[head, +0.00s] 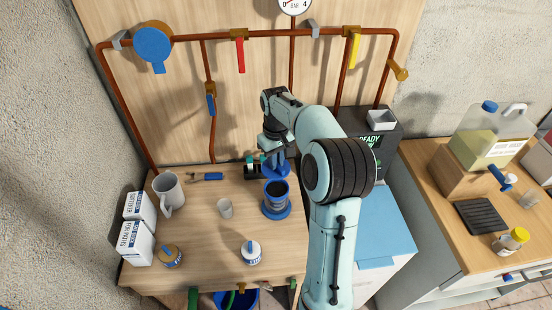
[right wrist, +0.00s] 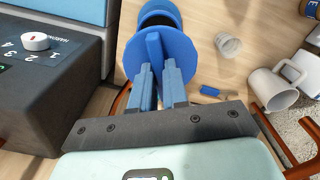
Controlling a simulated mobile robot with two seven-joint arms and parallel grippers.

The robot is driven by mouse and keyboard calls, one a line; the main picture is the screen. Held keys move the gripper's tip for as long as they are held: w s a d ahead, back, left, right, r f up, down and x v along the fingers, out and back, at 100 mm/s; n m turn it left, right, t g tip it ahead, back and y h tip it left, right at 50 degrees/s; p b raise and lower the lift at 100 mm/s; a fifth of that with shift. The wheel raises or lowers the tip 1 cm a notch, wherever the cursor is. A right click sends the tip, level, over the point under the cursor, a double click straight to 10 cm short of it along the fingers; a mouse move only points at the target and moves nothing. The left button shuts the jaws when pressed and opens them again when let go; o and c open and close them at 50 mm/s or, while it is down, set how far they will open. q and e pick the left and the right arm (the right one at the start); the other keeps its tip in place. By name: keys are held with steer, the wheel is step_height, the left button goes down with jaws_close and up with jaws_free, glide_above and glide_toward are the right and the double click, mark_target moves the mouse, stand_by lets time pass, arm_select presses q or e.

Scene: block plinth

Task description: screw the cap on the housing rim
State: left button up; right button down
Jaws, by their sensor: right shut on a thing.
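My right gripper (head: 275,160) is shut on the blue cap (head: 286,172), a round disc with a raised grip bar. In the right wrist view the fingers (right wrist: 156,68) pinch that bar and the cap (right wrist: 133,55) hides most of what lies beyond it. The blue housing (head: 276,206) stands upright on the wooden table with its dark round opening uncovered. The cap is just behind the housing in the head view, apart from the rim. Part of the housing (right wrist: 160,13) shows past the cap in the wrist view. My left gripper is not in view.
A clear cup (head: 225,208), a white mug (head: 168,190), a blue-handled tool (head: 207,176) and a white jar (head: 251,252) stand or lie left of and before the housing. Copper pipes (head: 206,130) run behind. A dark machine (head: 378,140) stands right.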

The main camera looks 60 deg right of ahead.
mark_target(276, 172)
steer(key=n, duration=0.2)
steer(key=f+n+b, duration=0.1)
steer(key=n, duration=0.3)
steer(key=shift+s+f, duration=0.2)
steer(key=shift+s, duration=0.05)
steer(key=n, duration=0.2)
steer(key=n+b, duration=0.1)
steer(key=n, duration=0.2)
steer(key=shift+w+f, duration=0.1)
steer(key=shift+f, duration=0.3)
steer(key=n, duration=0.4)
steer(key=shift+f+n, duration=0.15)
steer(key=shift+n, duration=0.15)
steer(key=n, duration=0.3)
steer(key=shift+w+f, duration=0.1)
steer(key=shift+f, duration=0.2)
steer(key=n, duration=0.2)
steer(key=shift+f+n, duration=0.15)
steer(key=shift+n, duration=0.25)
steer(key=shift+f+b, duration=0.7)
steer(key=shift+f, duration=0.4)
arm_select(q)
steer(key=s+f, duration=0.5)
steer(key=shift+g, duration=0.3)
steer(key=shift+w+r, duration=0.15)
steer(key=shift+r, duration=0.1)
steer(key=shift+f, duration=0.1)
arm_select(e)
steer(key=shift+f, duration=0.15)
